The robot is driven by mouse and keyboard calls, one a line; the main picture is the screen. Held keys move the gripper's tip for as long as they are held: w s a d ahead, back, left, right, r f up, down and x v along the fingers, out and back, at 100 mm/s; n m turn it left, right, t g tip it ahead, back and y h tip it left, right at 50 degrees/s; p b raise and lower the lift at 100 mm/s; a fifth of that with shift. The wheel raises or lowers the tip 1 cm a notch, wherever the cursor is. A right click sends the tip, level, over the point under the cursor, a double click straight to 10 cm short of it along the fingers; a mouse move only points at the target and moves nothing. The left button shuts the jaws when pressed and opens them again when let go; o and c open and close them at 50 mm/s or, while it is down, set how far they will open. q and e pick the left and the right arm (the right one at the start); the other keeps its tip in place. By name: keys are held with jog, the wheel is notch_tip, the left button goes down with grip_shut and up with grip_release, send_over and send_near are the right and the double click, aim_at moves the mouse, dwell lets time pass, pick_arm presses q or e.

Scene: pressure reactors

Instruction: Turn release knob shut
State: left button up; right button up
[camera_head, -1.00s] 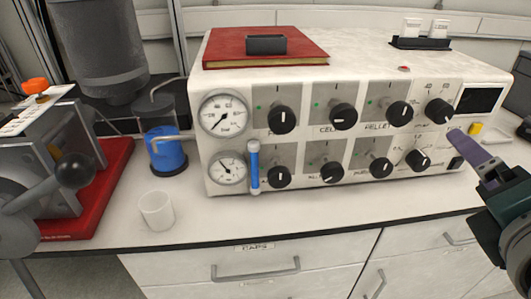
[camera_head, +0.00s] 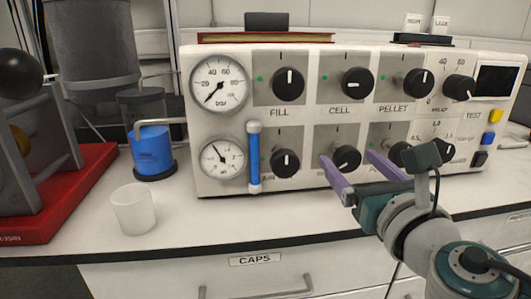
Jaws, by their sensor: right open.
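The white control panel (camera_head: 300,120) carries two rows of black knobs. The bottom middle knob (camera_head: 346,158) shows between the two purple fingers of my right gripper (camera_head: 348,158). Its white pointer mark lies tilted, near horizontal. The label below it is mostly covered by the left finger, so I cannot read it. My right gripper is open, its fingertips at either side of this knob; I cannot tell if they touch it. The bottom left knob (camera_head: 285,163) has an upright mark. The bottom knob to the right (camera_head: 399,154) is partly hidden by the gripper. My left gripper is out of view.
A blue-and-white tube (camera_head: 254,158) stands before the panel's left side, near two gauges (camera_head: 219,83). A white cup (camera_head: 133,209) and a flask of blue liquid (camera_head: 153,150) stand left. The counter before the panel's left part is clear.

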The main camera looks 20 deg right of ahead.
jog(key=shift+x, duration=1.25)
grip_shut()
